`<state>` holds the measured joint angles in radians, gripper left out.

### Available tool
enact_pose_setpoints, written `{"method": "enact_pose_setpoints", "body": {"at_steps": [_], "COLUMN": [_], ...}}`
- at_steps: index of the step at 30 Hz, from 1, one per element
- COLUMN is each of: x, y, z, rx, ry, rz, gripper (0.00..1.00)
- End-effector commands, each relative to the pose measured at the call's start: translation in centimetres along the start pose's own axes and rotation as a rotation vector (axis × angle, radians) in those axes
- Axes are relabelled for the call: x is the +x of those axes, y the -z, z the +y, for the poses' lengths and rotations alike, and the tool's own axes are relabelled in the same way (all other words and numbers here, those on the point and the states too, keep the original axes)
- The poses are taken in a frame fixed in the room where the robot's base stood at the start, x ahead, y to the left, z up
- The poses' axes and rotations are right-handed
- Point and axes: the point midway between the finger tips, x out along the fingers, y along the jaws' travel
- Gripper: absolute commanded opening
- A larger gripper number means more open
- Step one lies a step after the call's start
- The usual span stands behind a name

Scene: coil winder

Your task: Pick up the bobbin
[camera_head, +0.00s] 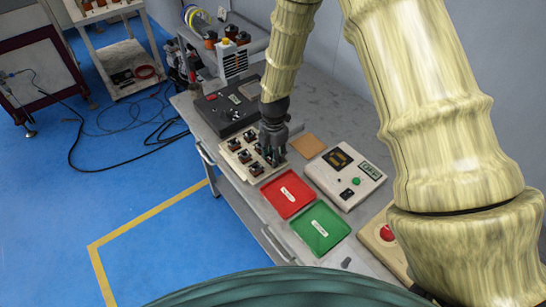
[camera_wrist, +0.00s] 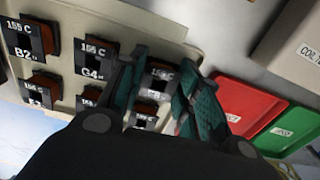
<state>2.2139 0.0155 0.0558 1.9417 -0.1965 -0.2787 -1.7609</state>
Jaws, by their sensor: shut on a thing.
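The bobbins are dark reddish-brown pieces with black fronts labelled "155 C". Several sit in rows on a cream holder plate (camera_head: 231,158), one at the upper left in the wrist view (camera_wrist: 45,39). My gripper (camera_head: 274,155) points down over the right end of the plate in the head view. In the wrist view its two teal fingers (camera_wrist: 160,80) are closed on either side of one bobbin (camera_wrist: 159,73), partly hidden between them. I cannot tell whether that bobbin is clear of the plate.
A red tray (camera_head: 273,199) and a green tray (camera_head: 304,239) lie in front of the plate. A beige meter box (camera_head: 333,184) and a tan square pad (camera_head: 309,145) are to the right. A black case (camera_head: 214,119) stands behind the plate.

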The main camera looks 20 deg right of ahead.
Motion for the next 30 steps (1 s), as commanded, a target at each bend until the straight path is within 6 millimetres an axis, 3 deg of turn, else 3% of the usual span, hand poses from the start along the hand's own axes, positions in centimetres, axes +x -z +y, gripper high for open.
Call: {"method": "enact_pose_setpoints", "body": {"at_steps": [9,21,30], "x": [-3.0,-3.6,-4.2], "y": [-0.1,9.5,14.5], "z": [0.1,-0.8,-1.2], "rx": [0.001,-0.004,-0.002], "ry": [-0.004,-0.001,-0.001], "rz": [-0.001,-0.002,-0.001], "gripper": [0.1,0.1,0.1]}}
